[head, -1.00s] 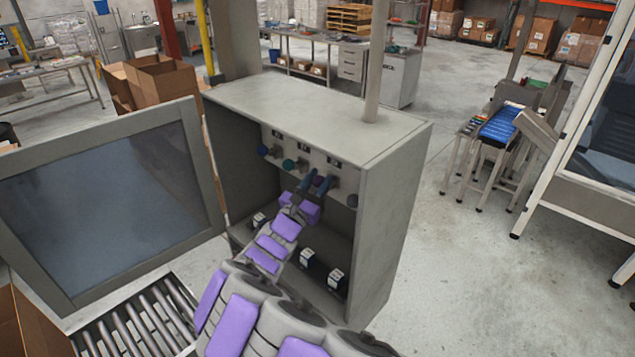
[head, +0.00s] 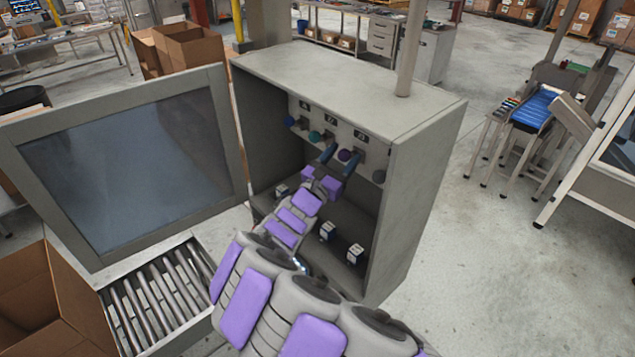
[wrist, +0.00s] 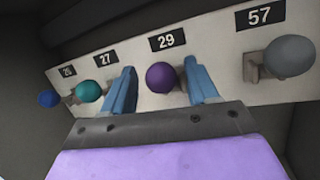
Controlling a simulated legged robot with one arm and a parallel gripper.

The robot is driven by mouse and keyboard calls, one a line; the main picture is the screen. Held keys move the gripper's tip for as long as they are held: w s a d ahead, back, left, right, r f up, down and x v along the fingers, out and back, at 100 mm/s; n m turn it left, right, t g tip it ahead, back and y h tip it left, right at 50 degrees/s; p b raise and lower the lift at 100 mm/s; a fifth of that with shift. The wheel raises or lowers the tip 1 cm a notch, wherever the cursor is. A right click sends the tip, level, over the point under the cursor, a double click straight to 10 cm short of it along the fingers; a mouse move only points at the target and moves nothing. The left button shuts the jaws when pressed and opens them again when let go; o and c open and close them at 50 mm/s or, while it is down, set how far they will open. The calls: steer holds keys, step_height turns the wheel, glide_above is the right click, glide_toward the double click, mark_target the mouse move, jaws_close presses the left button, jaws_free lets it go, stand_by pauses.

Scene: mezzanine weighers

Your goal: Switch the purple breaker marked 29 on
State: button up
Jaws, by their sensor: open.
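The purple breaker knob (wrist: 162,77) sits below the plate marked 29 (wrist: 169,39) on the panel. It also shows in the head view (head: 344,155), inside the open grey cabinet (head: 420,170). My gripper (wrist: 160,72) is open, with one blue finger on each side of the purple knob in the wrist view. In the head view my gripper (head: 340,160) is at the panel, right by the knob. I cannot tell whether the fingers touch it. The breaker's lever is mostly hidden behind the knob, so its position is unclear.
A teal knob (wrist: 89,91) under 27 and a blue knob (wrist: 48,98) are to the left; a grey knob (wrist: 290,56) under 57 is to the right. The cabinet door (head: 130,170) stands open at left. Small boxes (head: 355,254) sit on the cabinet floor. A roller conveyor (head: 165,290) is below.

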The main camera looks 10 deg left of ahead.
steer(key=b+v, duration=0.2)
steer(key=v, duration=1.4)
steer(key=shift+a, duration=0.2)
steer(key=shift+s+f, duration=0.15)
steer(key=shift+f, duration=0.05)
